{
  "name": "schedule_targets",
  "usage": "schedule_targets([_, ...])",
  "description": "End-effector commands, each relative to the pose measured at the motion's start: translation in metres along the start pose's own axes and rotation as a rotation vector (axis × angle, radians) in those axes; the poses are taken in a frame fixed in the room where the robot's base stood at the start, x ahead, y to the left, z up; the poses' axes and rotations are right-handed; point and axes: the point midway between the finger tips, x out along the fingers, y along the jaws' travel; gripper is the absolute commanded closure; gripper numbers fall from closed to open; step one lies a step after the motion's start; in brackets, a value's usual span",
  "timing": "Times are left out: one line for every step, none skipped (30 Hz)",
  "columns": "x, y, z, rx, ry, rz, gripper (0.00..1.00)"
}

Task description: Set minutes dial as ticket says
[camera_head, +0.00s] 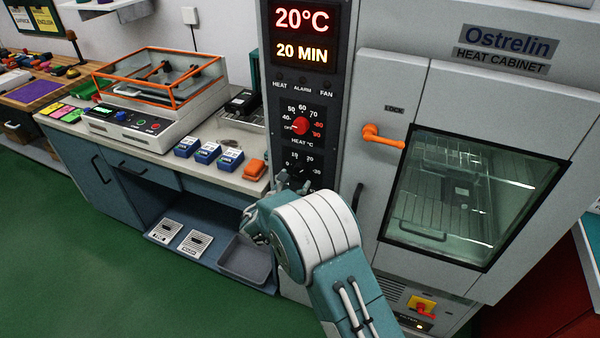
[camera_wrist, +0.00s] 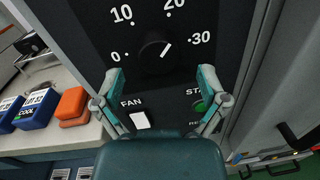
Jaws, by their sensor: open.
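The minutes dial (camera_wrist: 152,56) is a black round knob on the black control panel (camera_wrist: 90,20), with marks 0, 10, 20 and 30 around it. Its white pointer tilts up and right, toward the side between 20 and 30. The display (camera_head: 302,35) above reads 20°C and 20 MIN. My gripper (camera_wrist: 162,72) is open in front of the panel, its fingers spread either side of the dial's lower part, with nothing between them. In the head view my gripper (camera_head: 283,186) partly hides the minutes dial's scale. I cannot make out a ticket's text.
A red heat dial (camera_head: 301,126) sits above. Below the minutes dial are a white fan switch (camera_wrist: 141,121) and a green button (camera_wrist: 199,106). The cabinet door has an orange handle (camera_head: 383,137). Blue boxes (camera_head: 207,152) and an orange block (camera_head: 255,170) stand on the left bench.

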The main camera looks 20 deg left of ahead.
Motion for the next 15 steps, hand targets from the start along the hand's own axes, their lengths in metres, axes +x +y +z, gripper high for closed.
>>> schedule_targets([0.009, -0.001, 0.000, 0.000, 0.000, -0.001, 0.08])
schedule_targets([0.013, 0.000, 0.000, 0.000, -0.001, -0.001, 0.08])
schedule_targets([0.017, -0.001, 0.000, 0.000, -0.001, -0.001, 0.08])
schedule_targets([0.020, 0.000, 0.000, 0.000, -0.001, -0.001, 0.08])
schedule_targets([0.023, 0.000, 0.000, 0.001, -0.001, -0.001, 0.08])
schedule_targets([0.025, -0.001, 0.001, 0.002, 0.000, 0.000, 0.08])
schedule_targets([0.027, -0.001, 0.001, 0.002, 0.000, 0.000, 0.08])
schedule_targets([0.029, -0.002, 0.002, 0.002, 0.001, -0.001, 0.08])
schedule_targets([0.030, -0.003, 0.002, 0.003, 0.001, -0.001, 0.08])
schedule_targets([0.030, -0.003, 0.002, 0.003, 0.001, -0.001, 0.08])
schedule_targets([0.030, -0.003, 0.002, 0.003, 0.001, -0.001, 0.08])
schedule_targets([0.030, -0.003, 0.003, 0.004, 0.001, 0.000, 0.08])
schedule_targets([0.030, -0.003, 0.003, 0.004, 0.001, 0.000, 0.08])
schedule_targets([0.030, -0.003, 0.003, 0.003, 0.001, 0.000, 0.08])
schedule_targets([0.030, -0.003, 0.002, 0.003, 0.001, 0.000, 0.08])
